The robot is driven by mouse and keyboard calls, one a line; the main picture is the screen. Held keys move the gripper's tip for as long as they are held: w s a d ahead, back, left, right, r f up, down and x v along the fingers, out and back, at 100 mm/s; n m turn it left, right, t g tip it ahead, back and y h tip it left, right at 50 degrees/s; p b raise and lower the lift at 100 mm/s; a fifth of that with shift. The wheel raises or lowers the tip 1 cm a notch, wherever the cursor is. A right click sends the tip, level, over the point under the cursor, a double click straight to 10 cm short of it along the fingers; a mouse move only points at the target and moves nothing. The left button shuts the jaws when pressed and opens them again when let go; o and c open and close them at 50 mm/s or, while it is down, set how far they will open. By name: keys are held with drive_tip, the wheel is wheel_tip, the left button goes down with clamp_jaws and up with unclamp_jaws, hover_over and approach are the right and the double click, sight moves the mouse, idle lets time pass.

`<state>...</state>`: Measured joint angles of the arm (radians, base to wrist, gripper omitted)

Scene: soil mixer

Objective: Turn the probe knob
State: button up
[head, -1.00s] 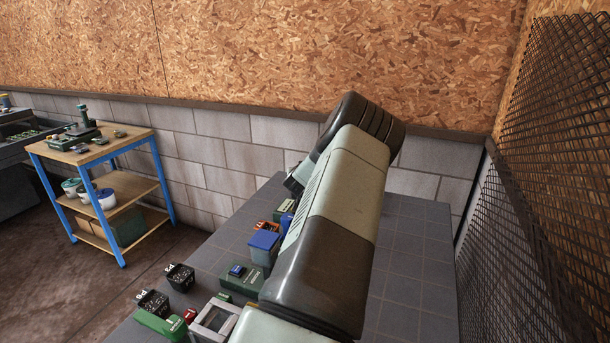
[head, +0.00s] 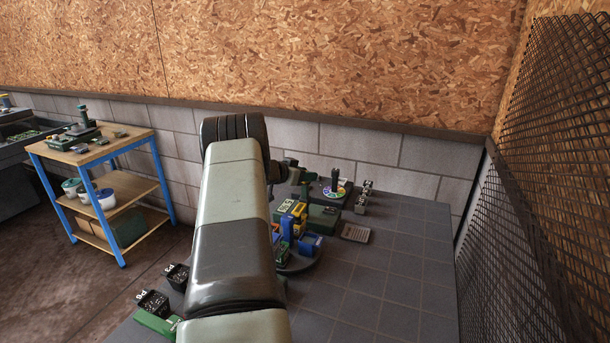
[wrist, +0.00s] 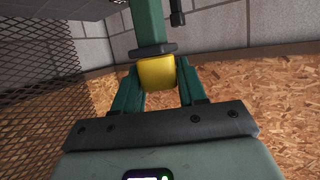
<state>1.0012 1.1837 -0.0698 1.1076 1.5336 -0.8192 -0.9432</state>
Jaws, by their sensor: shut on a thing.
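In the wrist view, a yellow knob (wrist: 157,73) sits at the end of a green post (wrist: 149,20) with a dark collar. My gripper (wrist: 158,68) has its two green fingers on either side of the knob and is shut on it. The wrist picture appears upside down, with the wall board at the bottom.
In the head view, a base with a coloured dial (head: 334,190) stands at the back of the grey table (head: 385,265). Blue, yellow and green devices (head: 295,220) crowd beside my arm. The table's right side is clear. A mesh screen (head: 550,160) bounds the right.

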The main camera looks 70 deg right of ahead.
drive_tip(key=shift+m+g+y, duration=0.3)
drive_tip(key=shift+m+g, duration=0.1)
drive_tip(key=shift+m, duration=0.1)
drive_tip(key=shift+g, duration=0.3)
drive_tip(key=o, duration=1)
drive_tip(key=shift+c, duration=0.2)
drive_tip(key=v, duration=1.1)
drive_tip(key=shift+d, duration=0.1)
